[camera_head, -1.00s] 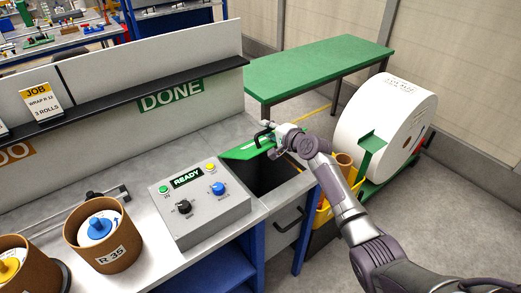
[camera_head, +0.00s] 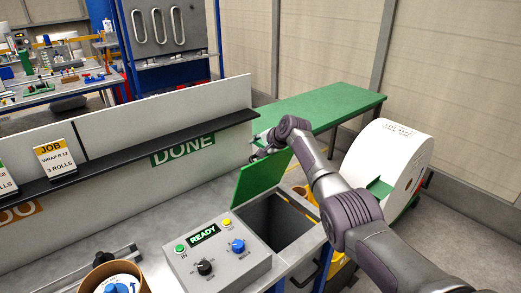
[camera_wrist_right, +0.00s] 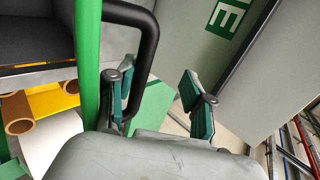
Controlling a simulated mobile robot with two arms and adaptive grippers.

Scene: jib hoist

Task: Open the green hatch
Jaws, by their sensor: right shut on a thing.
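The green hatch (camera_head: 262,181) stands raised, tilted up steeply at the back-left edge of a dark square opening (camera_head: 277,222) in the bench top. In the right wrist view the hatch (camera_wrist_right: 88,60) shows edge-on as a green strip, with its black loop handle (camera_wrist_right: 150,35) standing out from it. My right gripper (camera_head: 266,147) is at the hatch's upper edge, shut on the handle. In the wrist view, the fingers of my right gripper (camera_wrist_right: 158,88) show a gap; part of the handle is hidden behind one finger. My left gripper is not in view.
A grey control box (camera_head: 217,256) reading READY stands left of the opening. A green table (camera_head: 320,105) and a large white roll (camera_head: 388,160) stand beyond my right arm. A black shelf edge (camera_head: 120,165) runs along the bench's back panel.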

